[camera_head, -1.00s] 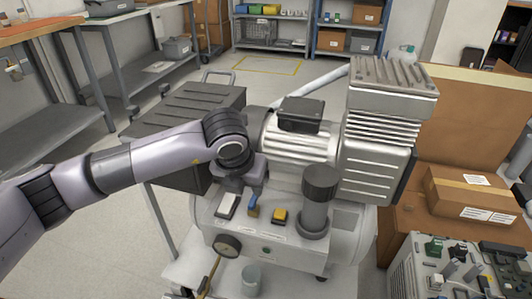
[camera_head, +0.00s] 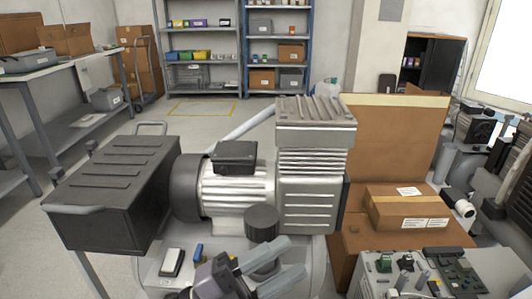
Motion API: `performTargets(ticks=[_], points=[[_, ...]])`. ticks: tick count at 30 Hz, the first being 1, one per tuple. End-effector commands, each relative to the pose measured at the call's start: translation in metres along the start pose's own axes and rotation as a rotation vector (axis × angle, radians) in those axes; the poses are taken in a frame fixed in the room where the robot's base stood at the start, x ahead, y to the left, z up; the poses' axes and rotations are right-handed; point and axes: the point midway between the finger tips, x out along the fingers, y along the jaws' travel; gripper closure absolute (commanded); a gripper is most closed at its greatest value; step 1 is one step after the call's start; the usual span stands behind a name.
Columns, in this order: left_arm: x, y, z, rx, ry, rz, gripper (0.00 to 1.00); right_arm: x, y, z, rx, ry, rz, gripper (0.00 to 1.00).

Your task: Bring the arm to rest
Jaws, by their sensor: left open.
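My left gripper (camera_head: 293,260) shows at the bottom centre of the head view, its two grey fingers apart and pointing right, with nothing seen between them. It is in front of the compressor (camera_head: 312,205), and its fingers cover part of the compressor's front panel and the base of the dark round-capped cylinder (camera_head: 262,221). A white rocker switch (camera_head: 172,262) and a blue lever (camera_head: 197,254) show on the panel to the left of the gripper. The rest of my left arm is mostly below the picture. My right gripper is not in view.
A black ridged case (camera_head: 115,190) stands left of the compressor. A cardboard box (camera_head: 408,207) and a grey panel with small parts (camera_head: 440,275) are at the right. A workbench (camera_head: 70,70) and shelves (camera_head: 275,50) stand behind, with open floor between.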

Motion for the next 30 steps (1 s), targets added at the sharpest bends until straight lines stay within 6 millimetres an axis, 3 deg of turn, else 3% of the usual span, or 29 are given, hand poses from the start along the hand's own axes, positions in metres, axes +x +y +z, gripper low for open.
performTargets(ticks=[4,8,14,20,21,22,30], points=[[-0.039,-0.012,0.039,-0.231,-0.276,-0.226,0.60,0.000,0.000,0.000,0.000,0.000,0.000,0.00],[-0.089,0.000,0.074,-0.433,-0.544,-0.352,0.60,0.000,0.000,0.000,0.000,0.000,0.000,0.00],[-0.175,0.056,0.100,-0.739,-0.931,-0.419,0.60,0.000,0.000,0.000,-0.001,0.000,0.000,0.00],[-0.244,0.121,0.084,-1.017,-1.223,-0.380,0.60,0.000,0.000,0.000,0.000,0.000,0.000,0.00],[-0.251,0.127,0.077,-1.059,-1.260,-0.369,0.60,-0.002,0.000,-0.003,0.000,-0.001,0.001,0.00],[-0.245,0.113,0.075,-1.044,-1.252,-0.374,0.60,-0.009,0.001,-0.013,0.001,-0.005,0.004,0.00],[-0.241,0.077,0.058,-1.041,-1.286,-0.384,0.60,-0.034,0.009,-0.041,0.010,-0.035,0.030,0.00]])
